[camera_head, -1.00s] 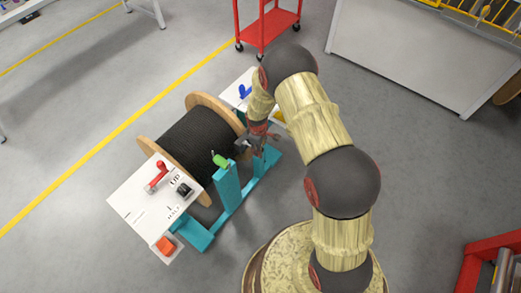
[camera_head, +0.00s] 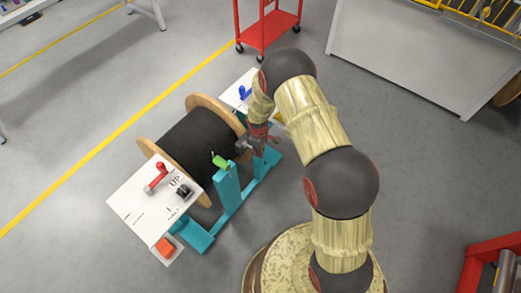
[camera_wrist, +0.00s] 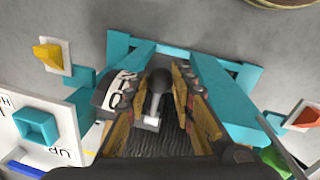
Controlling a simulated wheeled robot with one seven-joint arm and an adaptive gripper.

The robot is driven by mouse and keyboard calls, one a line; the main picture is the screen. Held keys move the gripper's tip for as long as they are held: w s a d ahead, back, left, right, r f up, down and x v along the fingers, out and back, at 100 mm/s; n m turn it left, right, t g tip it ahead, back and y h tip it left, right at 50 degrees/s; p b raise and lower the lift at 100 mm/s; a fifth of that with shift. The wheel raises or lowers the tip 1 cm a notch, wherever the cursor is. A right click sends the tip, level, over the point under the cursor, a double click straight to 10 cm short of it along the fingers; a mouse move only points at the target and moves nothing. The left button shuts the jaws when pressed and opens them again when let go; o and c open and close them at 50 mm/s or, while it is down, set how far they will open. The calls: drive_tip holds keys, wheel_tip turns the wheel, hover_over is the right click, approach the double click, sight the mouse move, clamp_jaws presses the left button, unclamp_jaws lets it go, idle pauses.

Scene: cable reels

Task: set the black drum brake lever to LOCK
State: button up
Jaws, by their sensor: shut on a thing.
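The black drum (camera_head: 200,145) is a reel wound with black cable between wooden flanges, on a teal stand. Its windings also show at the bottom of the wrist view (camera_wrist: 155,146). My gripper (camera_head: 262,143) is at the right end of the drum, above the stand. In the wrist view my gripper (camera_wrist: 163,105) has its fingers on both sides of the brake lever (camera_wrist: 158,80), a dark rod with a round black knob, and is shut on it. A curved lettered plate (camera_wrist: 120,90) lies left of the lever. Its words and the lever's exact setting cannot be read.
A white panel (camera_head: 130,200) carries a red lever (camera_head: 157,176) and a black switch (camera_head: 184,191); an orange button (camera_head: 165,246) is beside it. A green handle (camera_head: 221,162) tops the near teal post. A blue lever (camera_head: 245,93) stands on the far panel. A red cart (camera_head: 270,25) is behind.

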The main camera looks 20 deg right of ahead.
clamp_jaws()
